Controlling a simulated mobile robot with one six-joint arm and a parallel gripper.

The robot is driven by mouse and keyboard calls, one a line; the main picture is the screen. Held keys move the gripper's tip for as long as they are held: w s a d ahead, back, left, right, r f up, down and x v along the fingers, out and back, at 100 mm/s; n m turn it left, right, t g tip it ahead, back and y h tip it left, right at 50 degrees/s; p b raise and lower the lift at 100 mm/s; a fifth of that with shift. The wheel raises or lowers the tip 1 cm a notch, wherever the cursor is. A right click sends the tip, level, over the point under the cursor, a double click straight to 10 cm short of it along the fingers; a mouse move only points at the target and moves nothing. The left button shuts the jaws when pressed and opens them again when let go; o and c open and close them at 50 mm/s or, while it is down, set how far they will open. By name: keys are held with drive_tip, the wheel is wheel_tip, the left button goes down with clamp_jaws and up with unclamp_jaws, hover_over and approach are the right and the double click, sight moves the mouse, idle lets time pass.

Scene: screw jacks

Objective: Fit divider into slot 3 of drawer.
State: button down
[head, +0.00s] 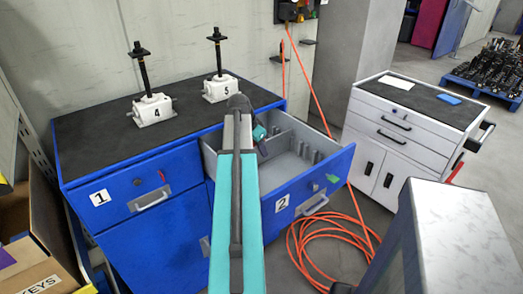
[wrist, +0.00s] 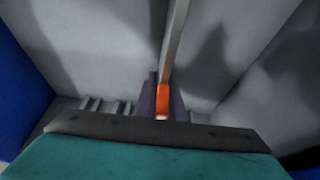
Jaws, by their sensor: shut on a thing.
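The open grey drawer (head: 290,137), with a blue front marked 2, juts from the blue cabinet. Upright ribs (head: 310,153) line its inside, and they also show at lower left in the wrist view (wrist: 105,106). My gripper (head: 263,148) is down inside the drawer, partly covered by my arm. In the wrist view my gripper's dark fingers (wrist: 161,102) are shut on an orange part of the thin, pale divider (wrist: 174,45), which appears edge-on. The divider's lower edge and its fit with any slot are hidden. I see no slot numbers.
Two white screw jacks, marked 4 (head: 153,108) and 5 (head: 218,88), stand on the cabinet's black top (head: 100,125). An orange hose (head: 325,240) lies coiled on the floor right of the drawer. A white tool cart (head: 395,135) stands behind it.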

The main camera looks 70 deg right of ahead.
drive_tip(key=shift+f, duration=0.2)
drive_tip(key=c, duration=1.8)
unclamp_jaws()
drive_tip(key=shift+c, duration=0.2)
drive_tip(key=shift+r, duration=0.15)
drive_tip(key=shift+b+v, duration=0.6)
drive_tip(key=shift+v, duration=5.5)
drive_tip(key=shift+s+r, duration=0.1)
